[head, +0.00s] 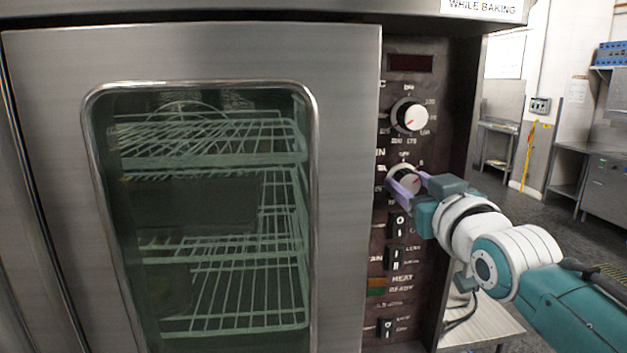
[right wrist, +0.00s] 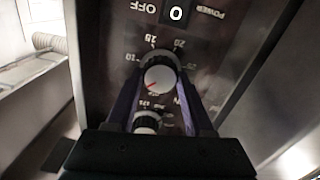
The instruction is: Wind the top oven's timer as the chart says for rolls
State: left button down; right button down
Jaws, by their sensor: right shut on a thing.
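The timer knob (head: 407,176) is the lower of two white-faced dials on the dark control panel, right of the oven door. My right gripper (head: 404,184) has its purple fingers shut on this knob. In the right wrist view, where the panel appears upside down, the knob (right wrist: 159,76) sits between the fingertips of my right gripper (right wrist: 160,82). Its red mark points to the lower left there. Some scale numbers around it show, but the exact setting is hard to read. My left gripper is not in view. No chart for rolls is readable.
The upper dial (head: 410,116) is just above the timer. Rocker switches (head: 397,225) and the heat and ready lamps (head: 376,286) are below it. The glass oven door (head: 345,200) is closed, with wire racks inside. A sign (head: 484,8) reads "WHILE BAKING".

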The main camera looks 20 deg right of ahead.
dwell(0.5)
jog(key=shift+c, duration=1.4)
grip_release()
jog(key=shift+s, duration=0.1)
jog(key=shift+s+a, duration=0.1)
jog(key=shift+s, duration=0.15)
jog(key=b+v, duration=0.2)
jog(key=v, duration=0.7)
jog(key=shift+b, duration=0.3)
jog(key=shift+s+a, duration=0.1)
